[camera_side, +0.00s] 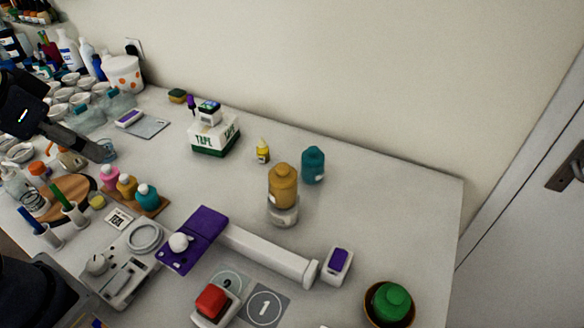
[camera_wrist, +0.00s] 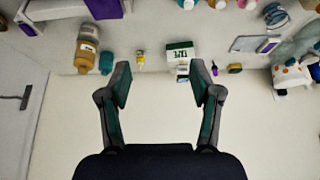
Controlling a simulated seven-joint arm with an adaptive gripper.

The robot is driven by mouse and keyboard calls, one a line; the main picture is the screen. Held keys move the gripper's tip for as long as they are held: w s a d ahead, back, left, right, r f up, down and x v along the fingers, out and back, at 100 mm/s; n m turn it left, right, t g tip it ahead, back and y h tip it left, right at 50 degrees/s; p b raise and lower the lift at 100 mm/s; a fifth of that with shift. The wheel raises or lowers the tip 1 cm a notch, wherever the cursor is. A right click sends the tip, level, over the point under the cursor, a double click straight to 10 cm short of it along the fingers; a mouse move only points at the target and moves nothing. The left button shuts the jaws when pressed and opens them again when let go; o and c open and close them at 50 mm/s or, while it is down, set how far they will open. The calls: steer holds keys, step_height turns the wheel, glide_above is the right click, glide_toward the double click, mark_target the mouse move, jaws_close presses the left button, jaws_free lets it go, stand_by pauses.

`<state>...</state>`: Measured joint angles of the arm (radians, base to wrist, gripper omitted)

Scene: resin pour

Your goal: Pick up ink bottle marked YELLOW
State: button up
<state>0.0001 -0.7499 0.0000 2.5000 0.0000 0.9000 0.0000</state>
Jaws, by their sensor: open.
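A small yellow bottle (camera_side: 262,151) stands on the table in the side view, right of the white and green TAPE box (camera_side: 214,136). Its label is too small to read. In the wrist view the yellow bottle (camera_wrist: 141,58) is small and lies beyond my fingertips, between them and nearer the left one. My gripper (camera_wrist: 162,74) is open and empty, its two fingers wide apart. In the side view my gripper is partly seen at the far left, well away from the yellow bottle.
An ochre bottle (camera_side: 283,186) and a teal bottle (camera_side: 313,166) stand right of the yellow bottle. A wooden rack (camera_side: 151,206) holds pink, orange and teal bottles. Jars and cups crowd the left. Clear table lies around the yellow bottle, with the wall behind.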

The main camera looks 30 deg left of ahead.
steer(key=w+r+t, duration=0.2)
steer(key=w+r, duration=0.3)
steer(key=w, duration=0.2)
steer(key=m+g, duration=0.1)
steer(key=g, duration=0.2)
glide_above(259, 146)
steer(key=s, duration=0.5)
step_height(259, 146, down, 16)
steer(key=x, duration=0.8)
steer(key=shift+w+d+f, duration=0.25)
steer(key=shift+d, duration=0.15)
steer(key=shift+a+x, duration=0.15)
steer(key=shift+x, duration=1.45)
steer(key=shift+a+x, duration=0.1)
steer(key=shift+x, duration=1.45)
